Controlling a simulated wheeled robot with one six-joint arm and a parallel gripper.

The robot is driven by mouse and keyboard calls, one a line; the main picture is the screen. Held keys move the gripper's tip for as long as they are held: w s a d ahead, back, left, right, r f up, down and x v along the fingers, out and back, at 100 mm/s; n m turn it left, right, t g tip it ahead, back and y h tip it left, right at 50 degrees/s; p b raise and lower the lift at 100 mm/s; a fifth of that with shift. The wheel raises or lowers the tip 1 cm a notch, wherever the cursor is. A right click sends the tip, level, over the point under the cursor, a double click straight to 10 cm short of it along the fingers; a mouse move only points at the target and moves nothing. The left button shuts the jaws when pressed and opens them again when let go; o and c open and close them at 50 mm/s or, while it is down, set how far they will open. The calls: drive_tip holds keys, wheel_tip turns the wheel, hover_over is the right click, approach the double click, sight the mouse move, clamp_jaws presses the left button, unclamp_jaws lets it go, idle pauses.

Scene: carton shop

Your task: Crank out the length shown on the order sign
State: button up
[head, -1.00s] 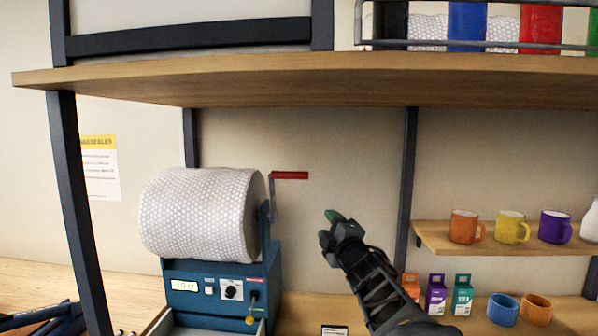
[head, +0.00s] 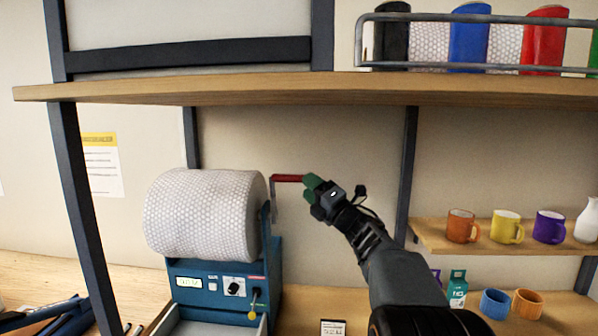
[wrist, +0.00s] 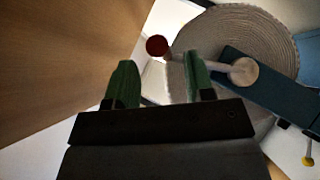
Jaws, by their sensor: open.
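A blue dispenser (head: 200,293) holds a big roll of white bubble wrap (head: 200,215). Its crank has a red handle (head: 287,178) on a grey arm at the roll's right side, with the handle at the top. My gripper (head: 311,184) is open, its green fingertips at the right end of the handle. In the wrist view the red handle's end (wrist: 157,46) shows beyond and between the two fingers (wrist: 158,84); I cannot tell whether they touch it. The dispenser's small display (head: 189,282) is too blurred to read. A small sign (head: 333,328) at the bottom edge is cut off and unreadable.
A wooden shelf (head: 250,88) runs above the roll and my arm. A side shelf (head: 500,240) with an orange mug (head: 461,226), a yellow mug (head: 507,227) and a purple mug (head: 551,227) is at right. A dark post (head: 408,165) stands behind my arm.

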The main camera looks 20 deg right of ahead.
sight(299, 178)
drive_tip(key=shift+p+x, duration=0.85)
drive_tip(key=shift+x, duration=1.55)
clamp_jaws()
